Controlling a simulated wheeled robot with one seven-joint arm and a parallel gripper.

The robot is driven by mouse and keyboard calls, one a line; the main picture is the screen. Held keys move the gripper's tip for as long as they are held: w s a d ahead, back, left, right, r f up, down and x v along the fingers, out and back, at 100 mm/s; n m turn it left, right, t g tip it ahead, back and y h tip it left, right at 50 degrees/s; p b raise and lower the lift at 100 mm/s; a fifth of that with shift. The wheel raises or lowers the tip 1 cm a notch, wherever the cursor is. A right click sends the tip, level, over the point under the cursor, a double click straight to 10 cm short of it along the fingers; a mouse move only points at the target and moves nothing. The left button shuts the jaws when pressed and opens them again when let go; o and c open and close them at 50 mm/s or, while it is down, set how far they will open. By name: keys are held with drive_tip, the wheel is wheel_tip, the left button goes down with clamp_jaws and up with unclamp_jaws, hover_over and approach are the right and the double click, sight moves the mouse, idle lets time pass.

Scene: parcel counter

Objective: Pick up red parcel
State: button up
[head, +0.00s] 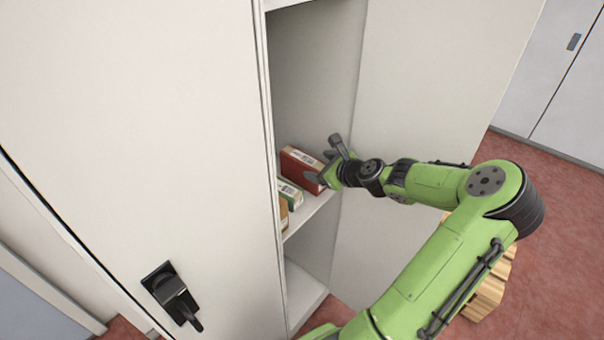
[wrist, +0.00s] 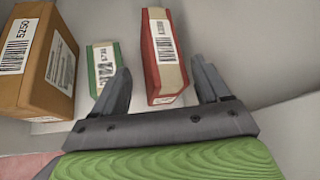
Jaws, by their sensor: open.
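The red parcel (head: 297,170) stands on a shelf inside the open cabinet, with a white label on its top. In the wrist view the red parcel (wrist: 149,62) is upright, between and just beyond the two fingers. My gripper (head: 338,156) is at the shelf's opening, right beside the red parcel in the head view. In the wrist view my gripper (wrist: 161,80) is open, one finger to the left of the parcel and one to the right. Nothing is held. I cannot tell whether a finger touches the parcel.
A green parcel (wrist: 102,57) stands left of the red one, close to the left finger. A larger brown parcel (wrist: 37,66) stands further left.

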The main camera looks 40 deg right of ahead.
sight(307, 162)
drive_tip(key=b+x, duration=0.2)
drive_tip(key=x, duration=0.5)
drive_tip(key=shift+w+d+f, duration=0.1)
drive_tip(key=shift+w+f, duration=0.05)
drive_tip(key=shift+w, duration=0.1)
drive_tip(key=shift+s, duration=0.1)
drive_tip(key=c, duration=1)
